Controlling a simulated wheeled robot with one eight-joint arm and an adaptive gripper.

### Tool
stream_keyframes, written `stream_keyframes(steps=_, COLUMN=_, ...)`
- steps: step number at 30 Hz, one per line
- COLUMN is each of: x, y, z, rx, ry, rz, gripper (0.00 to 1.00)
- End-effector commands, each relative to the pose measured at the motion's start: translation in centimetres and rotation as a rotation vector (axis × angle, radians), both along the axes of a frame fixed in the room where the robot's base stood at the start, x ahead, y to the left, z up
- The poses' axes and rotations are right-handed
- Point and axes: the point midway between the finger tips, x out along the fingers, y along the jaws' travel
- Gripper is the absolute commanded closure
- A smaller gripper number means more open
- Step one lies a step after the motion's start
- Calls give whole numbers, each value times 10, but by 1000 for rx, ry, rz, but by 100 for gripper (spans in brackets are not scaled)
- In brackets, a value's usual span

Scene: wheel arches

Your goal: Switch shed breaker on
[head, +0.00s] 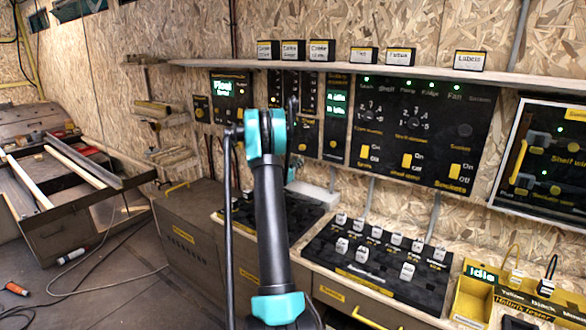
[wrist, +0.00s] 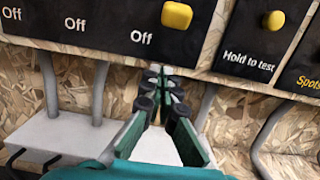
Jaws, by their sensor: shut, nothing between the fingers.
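The shed breaker cannot be made out for sure in either view. A black switch panel (head: 290,92) with rows of small labels stands behind my arm, partly hidden by it. In the wrist view, the lower edge of a black panel (wrist: 110,30) shows several "Off" labels along its bottom and a yellow knob (wrist: 176,14) at its right; the switches above the labels are out of frame. My gripper (wrist: 160,72) is shut and empty, just below this panel's lower edge, in front of the chipboard wall.
A "Hold to test" panel with a yellow button (wrist: 273,20) is to the right. A bench with a black switch board (head: 372,255) and a yellow tester box (head: 480,295) stands below.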

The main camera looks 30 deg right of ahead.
Motion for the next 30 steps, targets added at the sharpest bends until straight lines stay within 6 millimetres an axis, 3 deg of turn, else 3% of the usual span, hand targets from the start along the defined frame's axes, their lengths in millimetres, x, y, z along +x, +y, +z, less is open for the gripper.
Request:
stream_keyframes(steps=3, x=8, y=-22, z=2, rx=0, ry=1, rz=-3, gripper=100)
stream_keyframes(steps=12, x=2, y=-5, z=34, rx=0, ry=0, rz=0, gripper=100)
stream_keyframes(steps=30, x=1, y=-2, z=40, rx=12, ry=4, rz=0, gripper=100)
